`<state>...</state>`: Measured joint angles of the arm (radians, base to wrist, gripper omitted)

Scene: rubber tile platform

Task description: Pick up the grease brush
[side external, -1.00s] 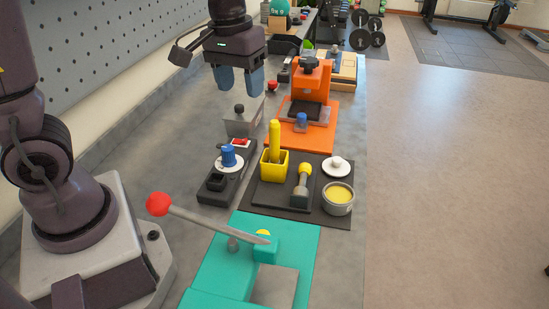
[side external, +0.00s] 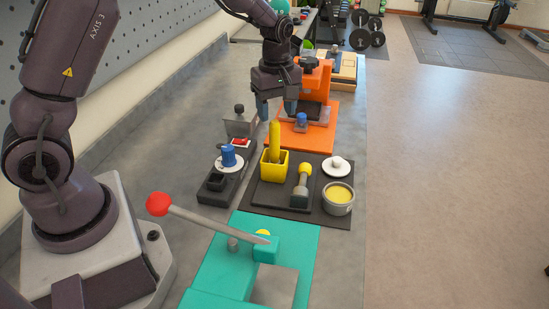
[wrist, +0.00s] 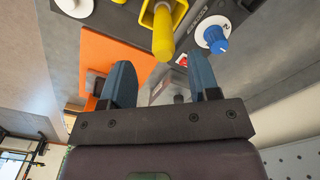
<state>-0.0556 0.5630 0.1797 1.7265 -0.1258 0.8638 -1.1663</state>
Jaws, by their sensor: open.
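The grease brush appears to be the thick yellow handle (side external: 275,141) standing upright in a square yellow cup (side external: 274,171) on a black tray (side external: 262,198); its lower end is hidden in the cup. In the wrist view the yellow handle (wrist: 163,35) shows at the top, ahead of my fingers. My gripper (side external: 276,109) is open and empty, with both blue fingers pointing down. It is behind the handle in the side view, apart from it. In the wrist view the open fingers of my gripper (wrist: 163,70) have nothing between them.
The tray also holds a yellow-knobbed grey tool (side external: 302,186), a pot of yellow grease (side external: 338,198) and a white lid (side external: 336,167). A blue-knob dial unit (side external: 228,157) is left, an orange press (side external: 313,90) behind, and a green lever device (side external: 240,262) in front.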

